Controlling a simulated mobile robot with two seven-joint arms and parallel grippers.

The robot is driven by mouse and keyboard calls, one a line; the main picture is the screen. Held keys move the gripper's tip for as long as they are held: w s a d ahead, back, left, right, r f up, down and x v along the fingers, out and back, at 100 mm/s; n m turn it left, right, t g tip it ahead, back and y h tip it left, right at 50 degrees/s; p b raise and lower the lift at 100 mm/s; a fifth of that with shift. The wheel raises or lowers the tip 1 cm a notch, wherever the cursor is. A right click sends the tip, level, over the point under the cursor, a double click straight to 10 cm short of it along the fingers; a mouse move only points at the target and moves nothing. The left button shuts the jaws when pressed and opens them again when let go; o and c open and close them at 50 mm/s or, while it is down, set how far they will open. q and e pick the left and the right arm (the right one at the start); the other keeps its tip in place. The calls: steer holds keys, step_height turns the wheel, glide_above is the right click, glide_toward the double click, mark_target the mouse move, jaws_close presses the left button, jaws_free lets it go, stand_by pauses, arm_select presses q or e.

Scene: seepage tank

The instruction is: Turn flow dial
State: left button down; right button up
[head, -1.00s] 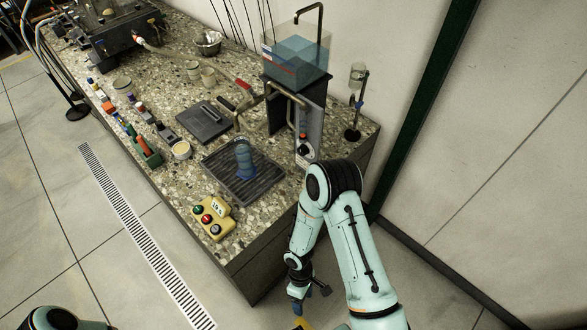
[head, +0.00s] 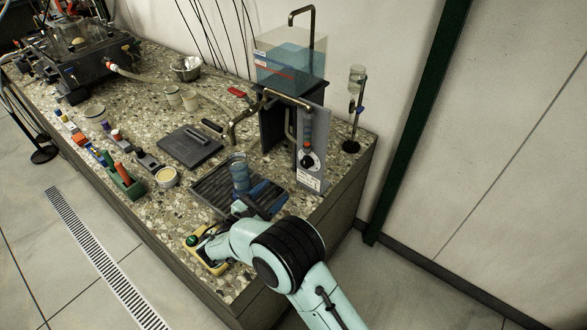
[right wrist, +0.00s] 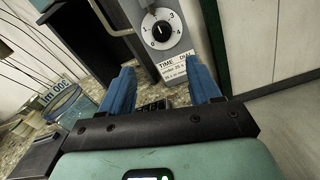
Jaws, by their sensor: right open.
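The flow dial (head: 307,161) is a round black knob on a grey upright panel (head: 312,125) near the bench's right end. In the right wrist view the dial (right wrist: 161,29) has a white scale with numbers, above a printed label (right wrist: 178,67). My right gripper (head: 257,196) is over the dark ribbed tray, left of and below the dial, apart from it. In the right wrist view its two blue fingers (right wrist: 156,90) are spread with nothing held between them, and the dial lies beyond their tips. My left gripper is not in view.
A clear measuring vessel (head: 239,174) stands on the ribbed tray (head: 212,190), close to my right gripper. A yellow button box (head: 199,256) is partly hidden by my arm. A glass on a stand (head: 354,105) is to the right.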

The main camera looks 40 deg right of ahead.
mark_target(304, 166)
steer(key=x, duration=1.3)
steer(key=shift+s+d+b, duration=0.2)
steer(key=shift+b, duration=0.15)
steer(key=c, duration=1.1)
